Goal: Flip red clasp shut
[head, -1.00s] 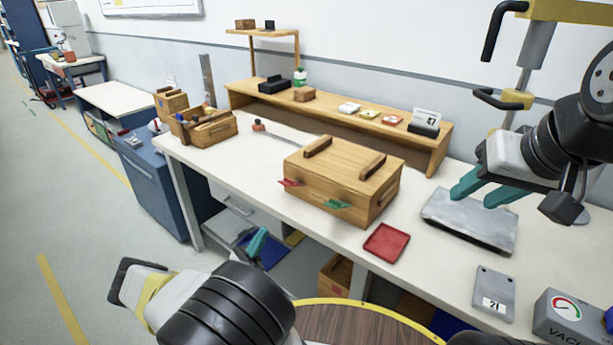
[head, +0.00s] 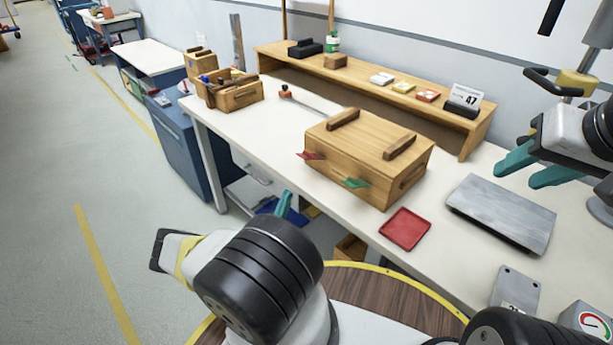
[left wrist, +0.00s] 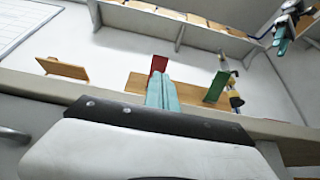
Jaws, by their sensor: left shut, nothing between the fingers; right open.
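A wooden box (head: 368,155) with two dark handles on its lid stands on the white bench, lid down. The red clasp (head: 311,155) and a green clasp (head: 355,183) stick out from its front side. In the left wrist view the red clasp (left wrist: 158,65) and green clasp (left wrist: 216,86) also show. My left gripper (head: 284,203) is shut and empty, below and left of the red clasp in the head view. Its teal fingers (left wrist: 162,90) overlap the red clasp's lower part in the wrist view; I cannot tell contact. My right gripper (head: 535,168) is open and empty above the bench's right side.
A red tray (head: 405,229) lies in front of the box and a grey metal plate (head: 502,212) to its right. A wooden tool caddy (head: 230,92) stands left. A long wooden shelf (head: 370,88) runs behind. The bench front edge lies near my left gripper.

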